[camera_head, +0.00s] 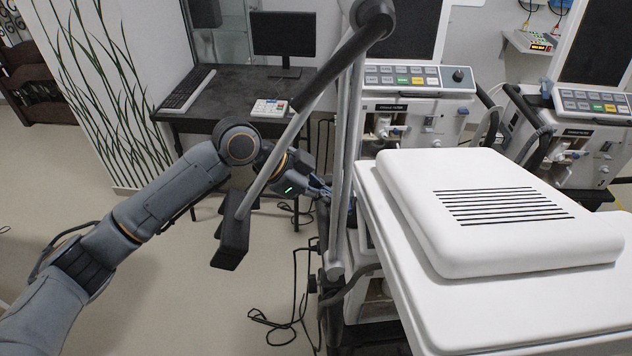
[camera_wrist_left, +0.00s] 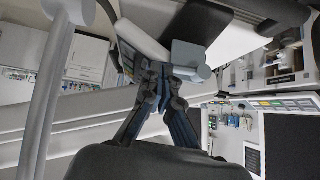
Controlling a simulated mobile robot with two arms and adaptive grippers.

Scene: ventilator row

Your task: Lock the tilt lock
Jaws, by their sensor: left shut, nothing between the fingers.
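My left gripper (camera_head: 324,192) reaches in from the left, beside the pale upright pole (camera_head: 342,150) of the near ventilator cart. In the left wrist view its fingers (camera_wrist_left: 164,78) are shut and empty. Just beyond the fingertips is a grey block with a rounded bar (camera_wrist_left: 190,62), under a white and dark housing; I cannot tell whether the fingers touch it. I cannot identify the tilt lock for certain or read its position. In the head view, the pole and cart hide the area around the fingertips. My right gripper is not in view.
A grey support arm (camera_head: 310,110) slants across above my left arm. The near cart's white vented top (camera_head: 420,190) fills the right side. More ventilators (camera_head: 420,120) stand behind. A dark desk (camera_head: 225,90) stands at the back. Black cables (camera_head: 290,325) lie on the floor.

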